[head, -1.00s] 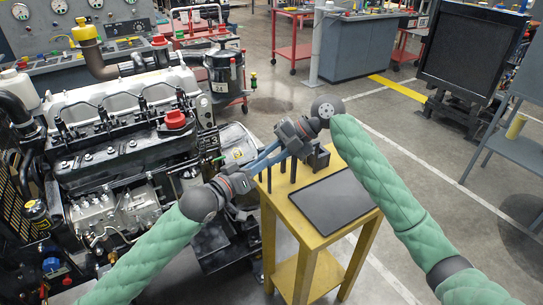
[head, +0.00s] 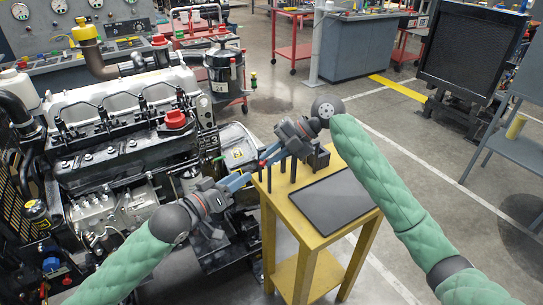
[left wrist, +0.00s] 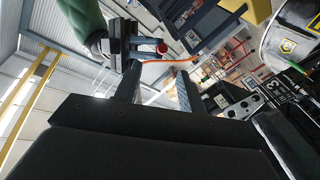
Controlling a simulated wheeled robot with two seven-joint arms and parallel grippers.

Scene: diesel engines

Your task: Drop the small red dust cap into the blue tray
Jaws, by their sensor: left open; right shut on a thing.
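The small red dust cap (head: 263,164) shows at the fingertips of my right gripper (head: 268,158), which is shut on it above the left edge of the yellow stand. The cap also shows in the left wrist view (left wrist: 162,48), at the right gripper's fingers. My left gripper (head: 246,178) is open and empty, lower left of the cap and apart from it. Its two spread fingers show in the left wrist view (left wrist: 158,88). I cannot make out a blue tray; a dark, nearly black flat tray or mat (head: 325,205) lies on the stand.
The yellow stand (head: 305,232) carries dark upright posts (head: 293,170) and a dark block at its back. A large engine (head: 120,150) with a bigger red cap (head: 175,119) fills the left. Open floor lies right of the stand. A thin orange strip (left wrist: 168,61) crosses the left wrist view.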

